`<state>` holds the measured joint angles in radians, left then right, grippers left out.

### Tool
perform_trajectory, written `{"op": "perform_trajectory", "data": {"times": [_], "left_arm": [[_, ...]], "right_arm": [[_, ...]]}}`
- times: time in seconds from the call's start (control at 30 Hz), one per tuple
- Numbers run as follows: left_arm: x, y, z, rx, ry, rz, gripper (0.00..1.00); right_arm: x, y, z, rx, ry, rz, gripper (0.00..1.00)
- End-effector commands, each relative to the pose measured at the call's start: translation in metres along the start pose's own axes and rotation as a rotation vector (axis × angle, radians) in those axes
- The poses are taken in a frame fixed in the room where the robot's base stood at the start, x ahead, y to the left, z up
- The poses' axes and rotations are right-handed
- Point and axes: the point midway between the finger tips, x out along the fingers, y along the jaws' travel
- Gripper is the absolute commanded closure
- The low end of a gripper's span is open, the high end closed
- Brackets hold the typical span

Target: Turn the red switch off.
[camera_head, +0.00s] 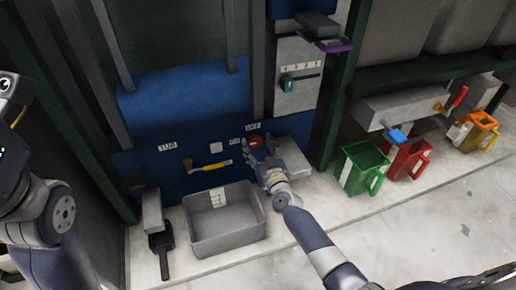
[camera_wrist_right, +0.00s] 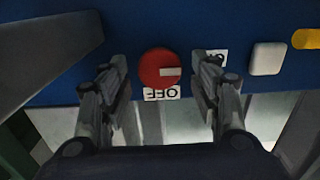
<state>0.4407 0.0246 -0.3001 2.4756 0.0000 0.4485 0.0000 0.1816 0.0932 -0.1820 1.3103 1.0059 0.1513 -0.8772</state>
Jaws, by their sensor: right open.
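The red switch (camera_wrist_right: 158,66) is a round knob on the blue panel; it also shows in the head view (camera_head: 256,141). A pale mark on the knob points right in the wrist view, towards the ON label (camera_wrist_right: 221,55), which a finger partly covers. The OFF label (camera_wrist_right: 161,93) sits below the knob, upside down. My right gripper (camera_head: 258,149) is open in front of the panel. In the wrist view its fingers (camera_wrist_right: 162,78) stand on either side of the knob, with a gap on both sides; I cannot tell the depth left. My left gripper is out of view.
A white button (camera_wrist_right: 267,58) and a yellow handle (camera_head: 208,166) are on the panel beside the switch. A grey bin (camera_head: 222,243) stands below. Green (camera_head: 362,167), red (camera_head: 408,158) and orange (camera_head: 478,131) containers stand to the right.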

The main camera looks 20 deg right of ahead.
Motion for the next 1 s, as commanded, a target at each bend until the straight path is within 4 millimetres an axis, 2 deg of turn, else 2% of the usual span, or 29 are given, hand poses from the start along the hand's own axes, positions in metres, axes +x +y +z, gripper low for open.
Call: {"op": "perform_trajectory", "data": {"times": [0.27,0.47,0.77,1.0], "left_arm": [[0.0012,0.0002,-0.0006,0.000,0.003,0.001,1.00],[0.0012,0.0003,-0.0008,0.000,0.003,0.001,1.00],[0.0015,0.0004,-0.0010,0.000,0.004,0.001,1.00],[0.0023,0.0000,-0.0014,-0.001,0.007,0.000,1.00]], "right_arm": [[0.0018,0.0000,-0.0005,0.000,0.000,0.000,0.43],[0.0016,0.0001,-0.0004,0.000,0.000,0.000,0.84],[0.0017,0.0002,-0.0006,0.015,0.000,0.001,0.85],[0.0018,0.0008,-0.0009,0.113,0.000,0.000,0.85]]}}
